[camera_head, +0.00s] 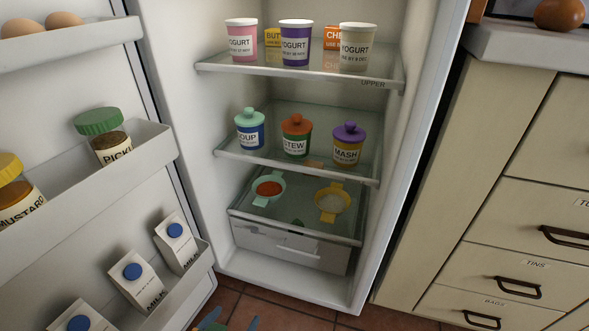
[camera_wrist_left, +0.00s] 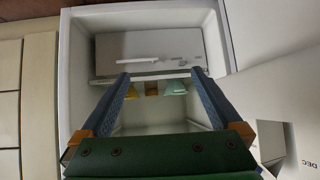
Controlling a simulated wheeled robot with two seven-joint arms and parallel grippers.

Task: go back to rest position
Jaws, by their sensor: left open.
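My left gripper (camera_head: 233,321) shows only as blue fingertips at the bottom edge of the head view, low in front of the open fridge. In the left wrist view the gripper (camera_wrist_left: 162,76) has its two blue fingers spread wide, with nothing held between them. Its green palm fills the bottom of that view. The fingers point toward the fridge interior, whose pale drawer (camera_wrist_left: 150,52) lies beyond the tips. My right gripper is in neither view.
The fridge's upper shelf (camera_head: 215,67) holds yogurt cups, the middle shelf (camera_head: 230,152) lidded jars, the lower shelf (camera_head: 300,222) two small bowls. The open door (camera_head: 60,105) with cartons and jars stands left. Drawer cabinets (camera_head: 490,180) stand right. Tiled floor (camera_head: 280,311) shows below.

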